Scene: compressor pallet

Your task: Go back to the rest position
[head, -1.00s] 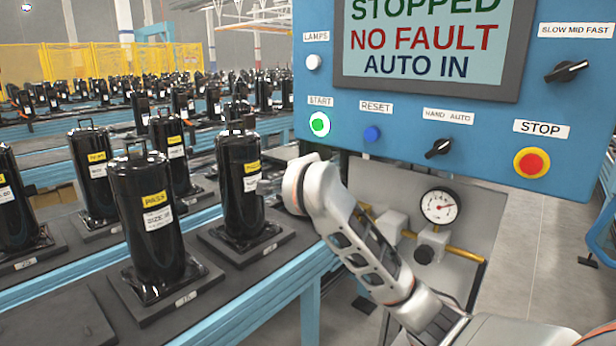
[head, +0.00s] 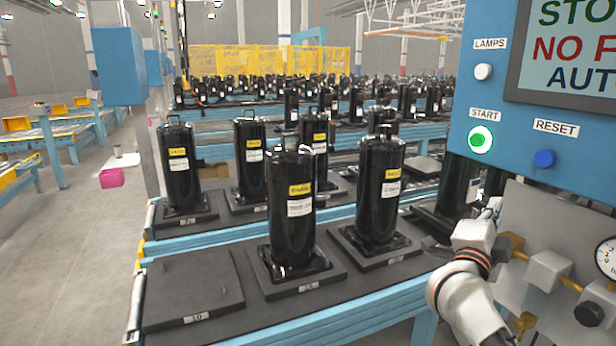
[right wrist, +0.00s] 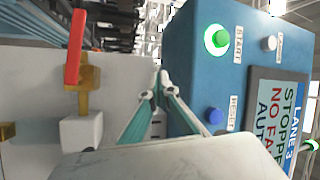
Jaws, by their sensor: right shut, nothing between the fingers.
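My right gripper (head: 488,208) is at the lower right of the head view, below the blue control panel (head: 462,120) and in front of a compressor on the conveyor. In the right wrist view its fingertips (right wrist: 160,82) are together and hold nothing. The fingers lie beside the panel's edge there; whether they touch it I cannot tell. The START button (head: 481,140) glows green, and the display (head: 560,55) is partly cut off. My left gripper is not in view.
Black compressors, including one near the front (head: 291,220), stand on dark pallets on the blue conveyor. An empty pallet (head: 190,285) lies at front left. Fittings and a gauge (head: 607,257) are close to my right arm.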

